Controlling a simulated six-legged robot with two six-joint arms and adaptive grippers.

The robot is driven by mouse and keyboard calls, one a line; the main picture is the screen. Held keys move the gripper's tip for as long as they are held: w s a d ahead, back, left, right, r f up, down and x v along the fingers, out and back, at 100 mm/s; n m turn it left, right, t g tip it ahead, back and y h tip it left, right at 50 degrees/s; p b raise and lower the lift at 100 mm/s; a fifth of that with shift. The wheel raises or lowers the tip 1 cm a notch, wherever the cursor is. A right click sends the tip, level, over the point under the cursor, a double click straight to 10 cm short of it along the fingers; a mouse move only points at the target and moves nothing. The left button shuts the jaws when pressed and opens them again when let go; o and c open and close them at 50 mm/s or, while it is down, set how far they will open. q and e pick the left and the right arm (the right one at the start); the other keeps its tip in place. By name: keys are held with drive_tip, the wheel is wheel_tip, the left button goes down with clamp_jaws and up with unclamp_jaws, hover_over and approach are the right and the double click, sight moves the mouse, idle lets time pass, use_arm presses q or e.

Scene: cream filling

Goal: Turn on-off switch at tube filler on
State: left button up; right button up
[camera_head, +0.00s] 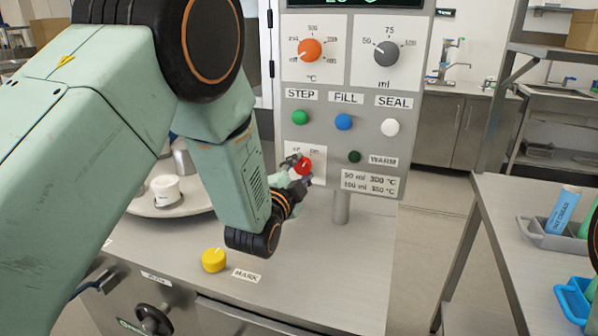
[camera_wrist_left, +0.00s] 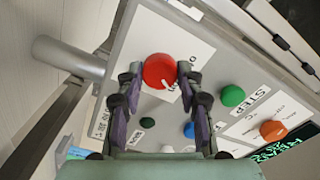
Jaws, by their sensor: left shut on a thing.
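The tube filler panel (camera_head: 334,177) stands upright on the steel counter. Its on-off switch is a red round knob (camera_head: 304,166) low on the left of the panel, on a white label. My left gripper (camera_head: 299,172) reaches it from the front and is shut on the knob. In the left wrist view the two fingers (camera_wrist_left: 160,78) sit on either side of the red knob (camera_wrist_left: 158,71), and a white pointer line shows near its edge. Which label the pointer meets is hard to tell. The small WARM lamp (camera_head: 355,157) is dark.
Green (camera_head: 300,118), blue (camera_head: 344,122) and white (camera_head: 390,127) buttons sit above the switch, with orange (camera_head: 310,49) and grey (camera_head: 386,53) dials higher. A yellow MARK button (camera_head: 214,260) is on the counter. A side table (camera_head: 510,240) stands right.

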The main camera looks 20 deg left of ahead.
use_arm(q)
drive_tip(key=o, duration=1.2)
drive_tip(key=s, duration=1.2)
drive_tip(key=shift+a, duration=0.15)
